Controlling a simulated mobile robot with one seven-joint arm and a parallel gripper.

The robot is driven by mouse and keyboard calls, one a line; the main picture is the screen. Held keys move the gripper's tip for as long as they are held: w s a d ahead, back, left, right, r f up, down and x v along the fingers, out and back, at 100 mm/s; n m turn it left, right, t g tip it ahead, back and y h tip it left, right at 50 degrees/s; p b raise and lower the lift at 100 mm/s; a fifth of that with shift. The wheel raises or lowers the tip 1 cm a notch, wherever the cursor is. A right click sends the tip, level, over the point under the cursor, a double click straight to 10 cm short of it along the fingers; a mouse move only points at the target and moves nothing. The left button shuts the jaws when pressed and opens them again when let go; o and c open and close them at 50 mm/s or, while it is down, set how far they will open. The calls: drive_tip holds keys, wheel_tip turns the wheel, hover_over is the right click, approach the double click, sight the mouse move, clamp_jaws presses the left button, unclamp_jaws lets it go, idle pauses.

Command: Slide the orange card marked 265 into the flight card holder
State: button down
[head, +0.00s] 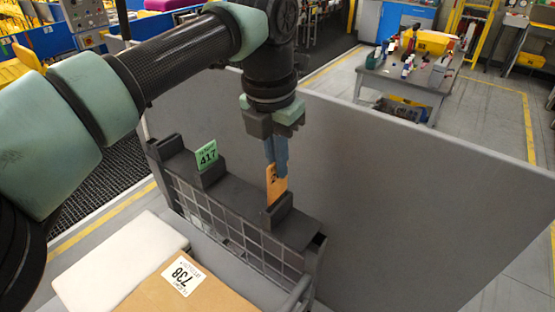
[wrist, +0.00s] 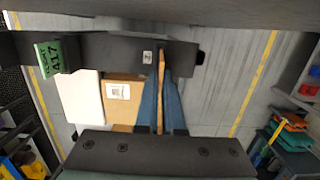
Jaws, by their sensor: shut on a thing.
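The orange card (head: 277,187) is upright between the blue fingers of my gripper (head: 276,160), which are shut on its upper part. Only part of its marking shows. The dark flight card holder (head: 281,212) stands on the right part of a dark rack top. The card's lower end is hidden behind the holder's front plate, and I cannot tell how deep it sits in the slot. In the wrist view the card (wrist: 161,75) shows edge-on between the fingers (wrist: 161,108), over the dark holder bar (wrist: 112,52).
A green card marked 417 (head: 207,155) stands in another holder at the left. A grey panel (head: 390,190) rises behind the rack. A cardboard box marked 738 (head: 165,297) and a white box (head: 120,262) lie in front. A table with bottles (head: 410,75) stands far back.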

drive_tip(key=shift+r, duration=0.1)
drive_tip(key=shift+r+p, duration=1.55)
drive_tip(key=shift+r, duration=0.45)
drive_tip(key=shift+f, duration=0.15)
